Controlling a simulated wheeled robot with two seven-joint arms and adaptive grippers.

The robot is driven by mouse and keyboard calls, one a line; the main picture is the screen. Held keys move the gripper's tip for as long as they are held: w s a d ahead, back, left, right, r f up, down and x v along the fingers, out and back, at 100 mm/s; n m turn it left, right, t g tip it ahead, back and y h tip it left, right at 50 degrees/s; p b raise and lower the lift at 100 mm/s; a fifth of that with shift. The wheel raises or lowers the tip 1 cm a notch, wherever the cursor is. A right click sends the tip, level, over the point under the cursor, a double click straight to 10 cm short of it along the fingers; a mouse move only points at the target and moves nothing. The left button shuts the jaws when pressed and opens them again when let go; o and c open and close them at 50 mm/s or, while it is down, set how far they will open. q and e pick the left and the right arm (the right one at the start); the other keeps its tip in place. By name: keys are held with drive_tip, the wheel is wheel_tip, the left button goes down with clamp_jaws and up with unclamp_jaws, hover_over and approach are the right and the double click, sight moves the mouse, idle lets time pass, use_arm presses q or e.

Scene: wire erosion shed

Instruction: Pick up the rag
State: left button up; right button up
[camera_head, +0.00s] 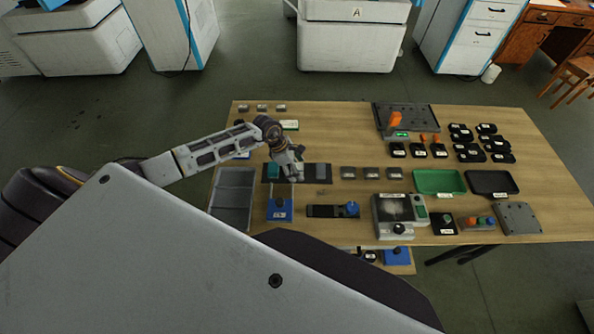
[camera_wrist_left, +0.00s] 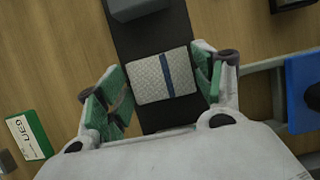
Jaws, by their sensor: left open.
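The rag (camera_wrist_left: 162,77) is a small, pale grey, textured folded pad with a dark blue stripe. It lies on a black strip (camera_wrist_left: 180,28) on the wooden table. In the left wrist view my left gripper (camera_wrist_left: 160,86) is open, with one green-padded finger on each side of the rag. Contact between the pads and the rag cannot be told. In the head view my left gripper (camera_head: 297,176) reaches down over the black strip (camera_head: 309,182) and hides most or all of the rag. My right gripper is not in view.
A grey block (camera_wrist_left: 138,8) lies on the strip beyond the rag. On the table (camera_head: 345,119), a grey tray (camera_head: 233,190) and a blue-based stand (camera_head: 279,211) are close to the gripper. A green tray (camera_head: 439,181) and several black parts stand further right.

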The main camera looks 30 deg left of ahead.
use_arm(q)
drive_tip(key=c, duration=0.6)
drive_tip(key=shift+r, duration=0.1)
drive_tip(key=shift+r+b, duration=0.7)
drive_tip(key=shift+r, duration=4.25)
